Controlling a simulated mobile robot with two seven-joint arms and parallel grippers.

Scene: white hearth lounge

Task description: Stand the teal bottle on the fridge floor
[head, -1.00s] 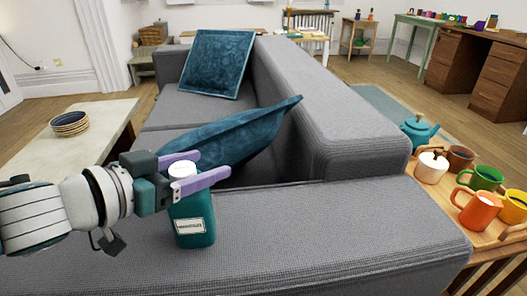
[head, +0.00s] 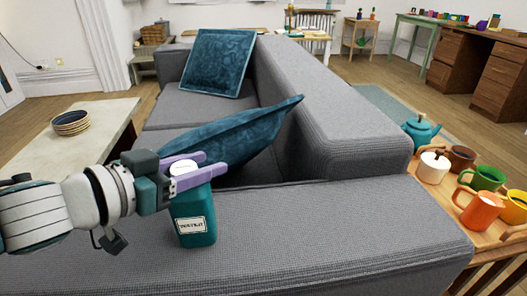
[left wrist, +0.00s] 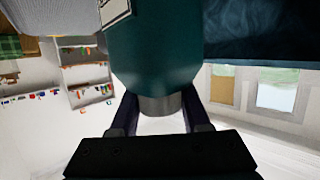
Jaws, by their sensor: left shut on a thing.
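The teal bottle (head: 193,222) has a white cap and a white label. It is upright at the near arm of the grey sofa; I cannot tell whether its base touches the sofa. My left gripper (head: 200,174) is shut on the upper part of the bottle, with its lilac fingers on either side. In the left wrist view the bottle (left wrist: 155,50) fills the upper middle, between the fingers of the left gripper (left wrist: 160,118). No fridge shows in these frames. My right gripper is not in view.
The grey sofa (head: 330,240) fills the middle, with two blue cushions (head: 218,62). At right a wooden tray (head: 484,238) holds several mugs and a teapot. A pale table (head: 60,158) with stacked plates stands at left.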

